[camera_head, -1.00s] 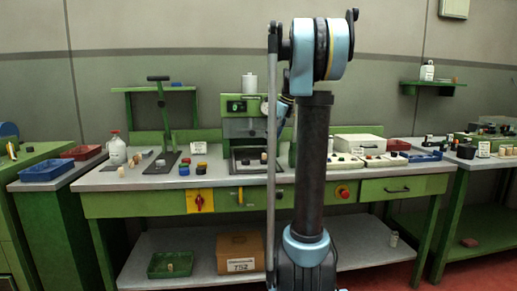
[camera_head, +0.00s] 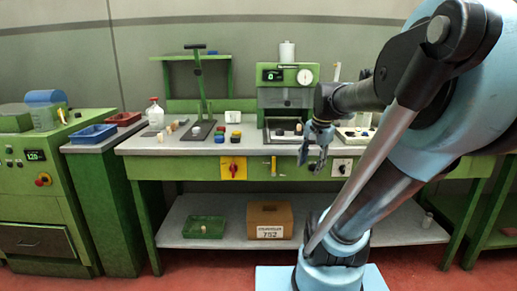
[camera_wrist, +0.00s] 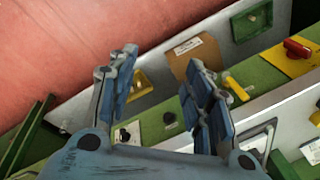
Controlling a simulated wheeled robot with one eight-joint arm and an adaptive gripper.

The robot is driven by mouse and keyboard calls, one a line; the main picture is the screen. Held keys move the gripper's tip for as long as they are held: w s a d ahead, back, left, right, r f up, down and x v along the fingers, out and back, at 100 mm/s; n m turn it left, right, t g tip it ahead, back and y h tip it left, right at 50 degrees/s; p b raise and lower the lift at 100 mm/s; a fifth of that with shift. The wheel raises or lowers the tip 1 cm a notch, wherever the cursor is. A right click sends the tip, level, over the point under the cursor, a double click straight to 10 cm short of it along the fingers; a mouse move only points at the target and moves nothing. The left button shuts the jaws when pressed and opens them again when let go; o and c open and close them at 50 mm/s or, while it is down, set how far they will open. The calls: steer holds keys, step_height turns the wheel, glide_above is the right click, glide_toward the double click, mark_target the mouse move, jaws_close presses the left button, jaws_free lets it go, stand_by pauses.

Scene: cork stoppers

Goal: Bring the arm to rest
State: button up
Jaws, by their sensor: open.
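My gripper (camera_head: 315,160) hangs in front of the green workbench, its fingers pointing down near the bench's front edge. In the wrist view my gripper (camera_wrist: 162,72) shows two blue-grey fingers spread wide with nothing between them. My arm is bent across the right side of the head view, with its big blue joint close to the camera. Behind the gripper stands the green press (camera_head: 286,92) with a display and a dial. Whether the fingers touch the bench cannot be told.
The workbench top (camera_head: 245,147) carries small corks (camera_head: 160,136), coloured blocks and a black-handled stand (camera_head: 198,88). The lower shelf holds a green tray (camera_head: 204,227) and a cardboard box (camera_head: 270,222). A green machine (camera_head: 40,185) stands left. Red floor lies in front.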

steer(key=s+f+n+h, duration=0.1)
steer(key=s+f+n, duration=0.7)
steer(key=s+f, duration=0.3)
steer(key=shift+s+d+f+n, duration=0.3)
steer(key=shift+d+f, duration=0.05)
steer(key=shift+f, duration=0.5)
steer(key=shift+w+f, duration=0.2)
steer(key=shift+w, duration=0.2)
